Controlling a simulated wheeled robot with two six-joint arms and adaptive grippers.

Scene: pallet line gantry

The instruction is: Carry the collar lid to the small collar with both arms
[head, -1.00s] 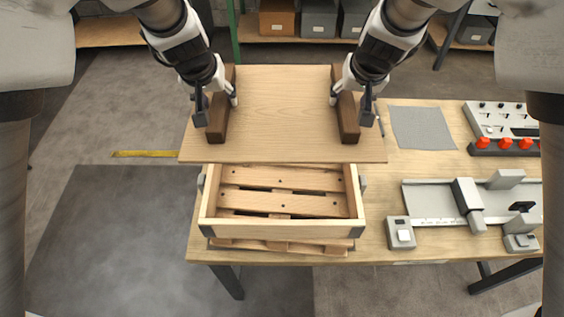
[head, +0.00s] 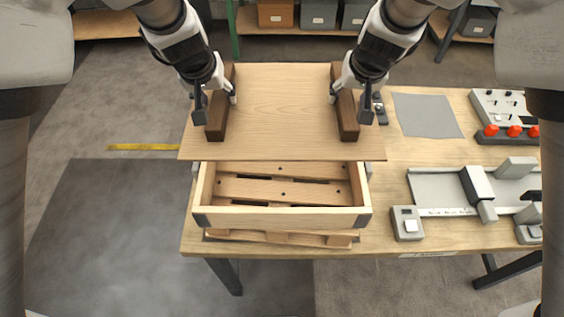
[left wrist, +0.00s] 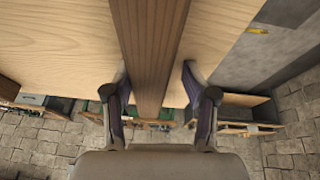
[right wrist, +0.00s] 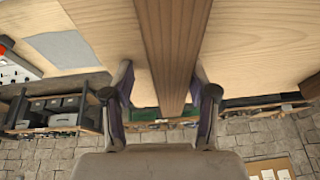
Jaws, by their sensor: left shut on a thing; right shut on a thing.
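The collar lid (head: 283,112) is a pale wooden board with two dark brown battens, held level. My left gripper (head: 217,98) is shut on the lid's left batten (head: 217,120); this batten also runs between the fingers in the left wrist view (left wrist: 148,60). My right gripper (head: 348,98) is shut on the right batten (head: 347,118), also seen in the right wrist view (right wrist: 172,50). The small collar (head: 283,217) is an open wooden frame with dark corners, standing on a slatted pallet (head: 282,189). The lid's front edge hides the collar's back part.
The collar and pallet are on a wooden table (head: 400,150). To the right are a grey mat (head: 427,115), a box with red knobs (head: 505,118) and a grey slide device (head: 477,187). Shelves with bins (head: 318,14) stand behind.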

